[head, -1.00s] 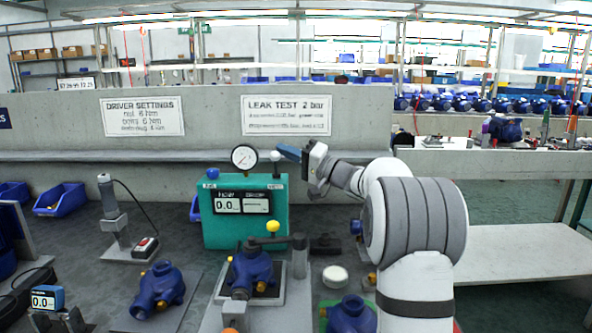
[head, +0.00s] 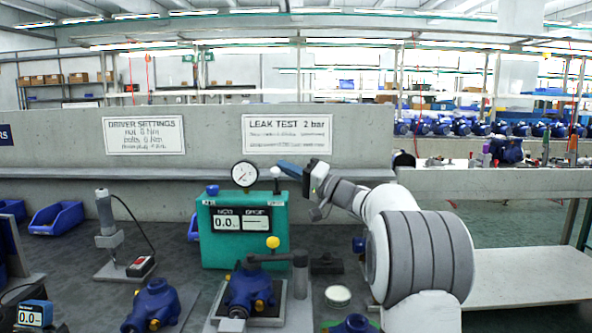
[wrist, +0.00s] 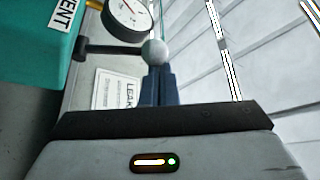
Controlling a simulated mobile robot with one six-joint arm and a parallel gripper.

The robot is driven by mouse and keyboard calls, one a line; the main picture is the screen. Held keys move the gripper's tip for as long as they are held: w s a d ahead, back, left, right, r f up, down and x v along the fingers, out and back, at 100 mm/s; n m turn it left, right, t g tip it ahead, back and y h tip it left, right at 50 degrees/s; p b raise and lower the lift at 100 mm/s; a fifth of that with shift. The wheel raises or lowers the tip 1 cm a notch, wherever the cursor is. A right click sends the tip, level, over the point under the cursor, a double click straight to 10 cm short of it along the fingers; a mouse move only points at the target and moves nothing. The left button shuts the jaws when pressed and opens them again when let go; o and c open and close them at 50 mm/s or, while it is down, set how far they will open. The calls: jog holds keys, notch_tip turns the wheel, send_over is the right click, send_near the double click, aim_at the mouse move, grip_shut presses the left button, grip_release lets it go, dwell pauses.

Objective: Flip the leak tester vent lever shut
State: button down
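The leak tester (head: 220,248) is a teal box with a display and a round gauge (head: 244,174) on top. Its vent lever (head: 277,173) stands upright at the top right corner, a dark stem with a pale ball. In the wrist view the ball (wrist: 154,52) sits right at the tips of my fingers, and the dark stem runs left to the teal box by the VENT label (wrist: 66,12). My gripper (head: 287,167) has its blue fingers together, just right of and slightly above the ball. In the wrist view my gripper (wrist: 157,75) shows nothing between the fingers. Contact with the ball cannot be told.
A driver stand (head: 108,235) is at left. The grey wall with signs (head: 287,134) rises behind.

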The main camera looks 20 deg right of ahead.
jog(key=p+v, duration=0.1)
jog(key=v, duration=0.7)
jog(key=shift+a, duration=0.1)
